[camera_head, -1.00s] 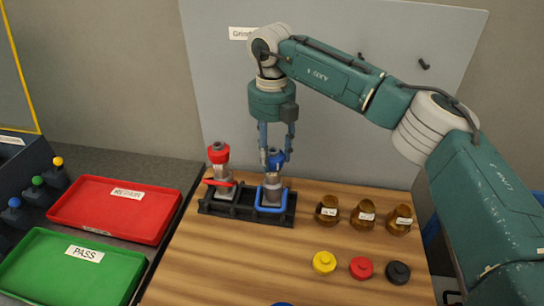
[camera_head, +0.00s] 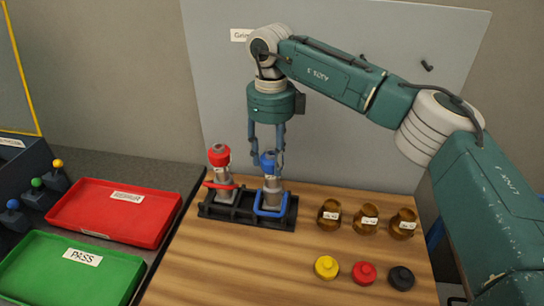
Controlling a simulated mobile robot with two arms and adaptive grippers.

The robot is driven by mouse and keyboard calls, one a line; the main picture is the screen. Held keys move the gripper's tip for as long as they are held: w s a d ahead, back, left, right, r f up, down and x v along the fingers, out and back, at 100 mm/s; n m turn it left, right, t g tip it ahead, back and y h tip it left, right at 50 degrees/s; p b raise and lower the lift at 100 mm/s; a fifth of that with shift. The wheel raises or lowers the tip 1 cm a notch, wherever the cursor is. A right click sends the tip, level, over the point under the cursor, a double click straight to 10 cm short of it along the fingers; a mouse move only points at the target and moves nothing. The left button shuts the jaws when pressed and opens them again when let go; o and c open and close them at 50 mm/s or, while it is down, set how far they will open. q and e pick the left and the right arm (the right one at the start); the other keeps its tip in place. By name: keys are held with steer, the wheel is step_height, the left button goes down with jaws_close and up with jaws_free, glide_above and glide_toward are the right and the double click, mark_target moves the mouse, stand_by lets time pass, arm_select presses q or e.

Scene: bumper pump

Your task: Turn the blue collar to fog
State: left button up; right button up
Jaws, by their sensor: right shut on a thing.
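The blue collar (camera_head: 267,163) tops a grey pump standing upright in the right place of a black rack, with a blue ring (camera_head: 271,209) around its base. My right gripper (camera_head: 267,168) points straight down and is shut on the blue collar, a finger on either side of it. The fingers partly cover the collar, and I cannot read its setting. My left gripper is not in view.
A red-topped pump (camera_head: 219,160) stands close on the left in the black rack (camera_head: 230,211). Several brown bottles (camera_head: 365,218) and yellow, red and black caps (camera_head: 326,267) are on the right of the wooden table. Red (camera_head: 115,210) and green (camera_head: 72,272) trays lie left.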

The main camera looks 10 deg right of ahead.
steer(key=shift+a+n, duration=0.1)
steer(key=shift+n, duration=0.5)
steer(key=o, duration=1.1)
steer(key=shift+f, duration=0.1)
step_height(320, 180, up, 12)
